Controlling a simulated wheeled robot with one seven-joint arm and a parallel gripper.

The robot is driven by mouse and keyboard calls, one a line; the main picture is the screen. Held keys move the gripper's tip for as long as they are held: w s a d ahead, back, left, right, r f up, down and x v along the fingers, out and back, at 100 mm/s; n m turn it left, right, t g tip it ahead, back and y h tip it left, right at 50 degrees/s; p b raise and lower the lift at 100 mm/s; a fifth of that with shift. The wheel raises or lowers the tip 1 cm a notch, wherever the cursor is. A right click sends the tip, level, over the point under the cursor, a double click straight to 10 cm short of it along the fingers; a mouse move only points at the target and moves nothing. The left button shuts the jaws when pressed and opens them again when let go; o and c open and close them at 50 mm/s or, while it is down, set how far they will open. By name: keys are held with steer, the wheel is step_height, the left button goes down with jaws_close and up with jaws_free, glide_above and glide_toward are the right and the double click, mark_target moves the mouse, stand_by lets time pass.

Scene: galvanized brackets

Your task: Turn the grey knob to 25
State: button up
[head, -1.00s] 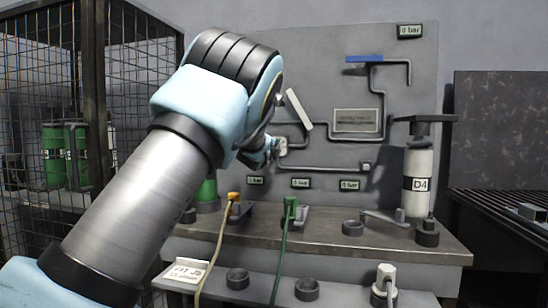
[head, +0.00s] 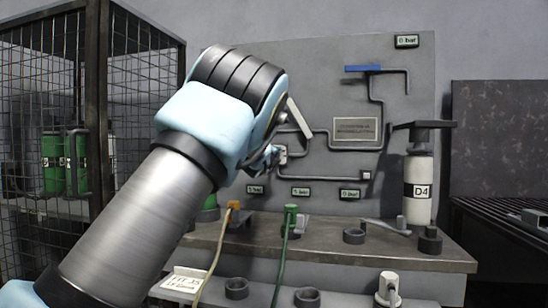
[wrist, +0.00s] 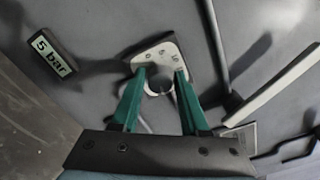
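In the head view my gripper (head: 270,157) is at the wall panel, largely hidden behind my wrist, and the knob cannot be made out clearly. A tilted display (wrist: 54,52) at upper left in the wrist view reads 5 bar.
A long pale lever (wrist: 272,88) and a dark pipe (wrist: 214,40) lie right of my fingers in the wrist view. In the head view a blue handle (head: 362,68) is higher on the panel. Cables and a D4 cylinder (head: 417,188) stand on the bench (head: 330,250).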

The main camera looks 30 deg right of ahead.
steer(key=o, duration=0.3)
steer(key=shift+o, duration=0.2)
steer(key=b+v, duration=0.1)
steer(key=v, duration=1)
